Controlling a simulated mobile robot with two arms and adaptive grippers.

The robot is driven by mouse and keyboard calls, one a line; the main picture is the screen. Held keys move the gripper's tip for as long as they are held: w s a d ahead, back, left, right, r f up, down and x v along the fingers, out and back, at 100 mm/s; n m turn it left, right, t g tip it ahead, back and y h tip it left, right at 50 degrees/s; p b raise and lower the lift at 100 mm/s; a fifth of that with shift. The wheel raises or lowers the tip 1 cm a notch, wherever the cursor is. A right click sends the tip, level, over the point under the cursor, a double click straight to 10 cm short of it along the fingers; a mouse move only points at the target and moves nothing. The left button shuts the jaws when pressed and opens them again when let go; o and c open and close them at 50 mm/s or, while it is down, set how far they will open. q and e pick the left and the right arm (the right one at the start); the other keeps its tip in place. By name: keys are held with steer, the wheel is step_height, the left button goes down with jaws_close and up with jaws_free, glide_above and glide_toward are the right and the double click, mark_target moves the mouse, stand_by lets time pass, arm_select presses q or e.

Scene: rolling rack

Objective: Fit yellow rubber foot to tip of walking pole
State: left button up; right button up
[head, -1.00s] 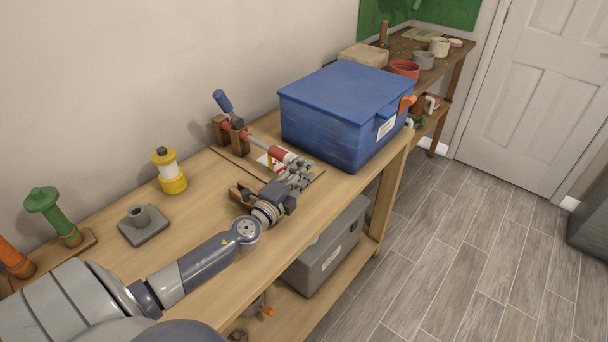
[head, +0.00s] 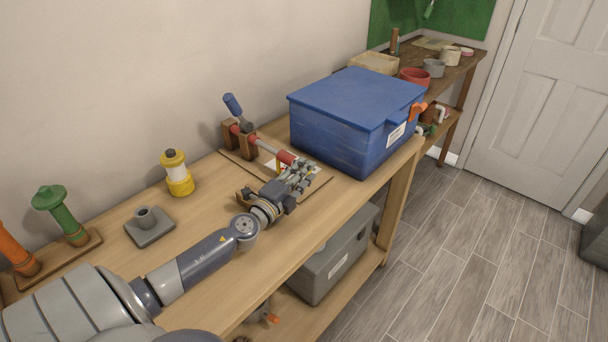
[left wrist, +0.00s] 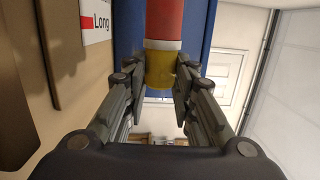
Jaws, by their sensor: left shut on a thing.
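The walking pole (head: 266,147) lies in a wooden cradle on the bench. It has a blue handle (head: 233,104) at its far left and a red lower end (head: 287,157). My left gripper (head: 303,174) is at that red end; it also shows in the left wrist view (left wrist: 160,85). It is shut on the yellow rubber foot (left wrist: 160,68), which lies in line with the red end (left wrist: 165,20). A pale band shows between red and yellow; I cannot tell how far the foot is on. My right gripper is not in view.
A blue lidded box (head: 350,125) stands close beyond the gripper. A "Long" label (left wrist: 97,20) lies beside the pole. A grey socket block (head: 150,228), a yellow-and-white post (head: 177,173) and a green peg (head: 62,210) stand left. A grey bin (head: 335,255) is below.

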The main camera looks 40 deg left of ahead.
arm_select(q)
steer(key=shift+a, duration=0.1)
steer(key=o, duration=0.9)
steer(key=shift+o, duration=0.2)
